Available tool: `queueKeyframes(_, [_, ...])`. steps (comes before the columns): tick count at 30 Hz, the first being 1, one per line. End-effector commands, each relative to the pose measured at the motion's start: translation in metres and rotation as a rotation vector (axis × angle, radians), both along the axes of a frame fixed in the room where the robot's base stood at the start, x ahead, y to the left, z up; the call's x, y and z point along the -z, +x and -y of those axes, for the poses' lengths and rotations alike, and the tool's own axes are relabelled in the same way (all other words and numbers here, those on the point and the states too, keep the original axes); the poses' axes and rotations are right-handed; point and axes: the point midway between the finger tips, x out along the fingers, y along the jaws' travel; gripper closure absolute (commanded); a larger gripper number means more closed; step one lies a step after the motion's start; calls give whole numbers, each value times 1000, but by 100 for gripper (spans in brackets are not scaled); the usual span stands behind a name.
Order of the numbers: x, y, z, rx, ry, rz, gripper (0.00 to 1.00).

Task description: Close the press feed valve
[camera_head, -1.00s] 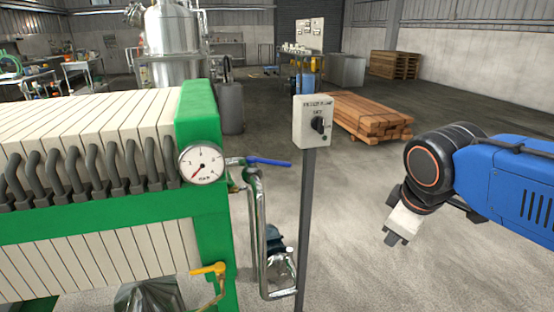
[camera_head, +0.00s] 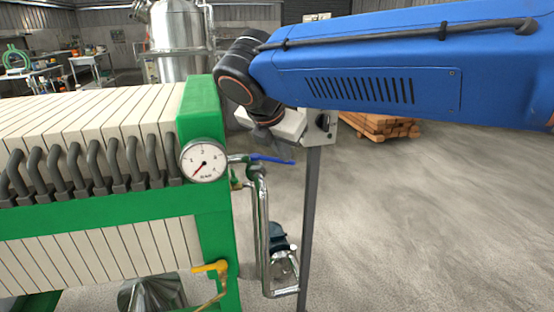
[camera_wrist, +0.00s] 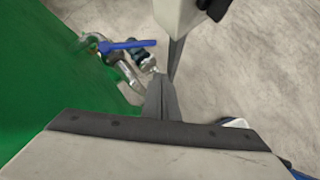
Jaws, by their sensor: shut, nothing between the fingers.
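The feed valve has a blue lever handle (camera_head: 272,160) on the metal pipe to the right of the pressure gauge. The lever points right, roughly level, across the upright pipe below it. In the wrist view the blue lever (camera_wrist: 128,45) lies ahead and left of the fingers. My gripper (camera_head: 266,145) is just above the lever in the head view, partly hidden by my arm. In the wrist view my gripper (camera_wrist: 161,82) has its fingers together with nothing between them. A gap shows between fingers and lever there.
The green press frame (camera_head: 206,130) with its gauge (camera_head: 203,160) stands left. A switch box (camera_head: 321,126) on a grey post (camera_head: 309,215) stands close to the right of the lever. A yellow lever (camera_head: 211,267) sits lower on the press.

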Motion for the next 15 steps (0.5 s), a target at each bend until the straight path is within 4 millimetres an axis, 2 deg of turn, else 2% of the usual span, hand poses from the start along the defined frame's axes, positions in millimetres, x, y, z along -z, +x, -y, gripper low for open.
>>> queueKeyframes(1, [-3,1,-16,-55,-36,1,100])
queueKeyframes(6, [-11,2,-44,-167,-119,7,100])
queueKeyframes(10, [-11,4,-48,-190,-137,8,100])
queueKeyframes(15, [4,15,-44,-187,-138,7,100])
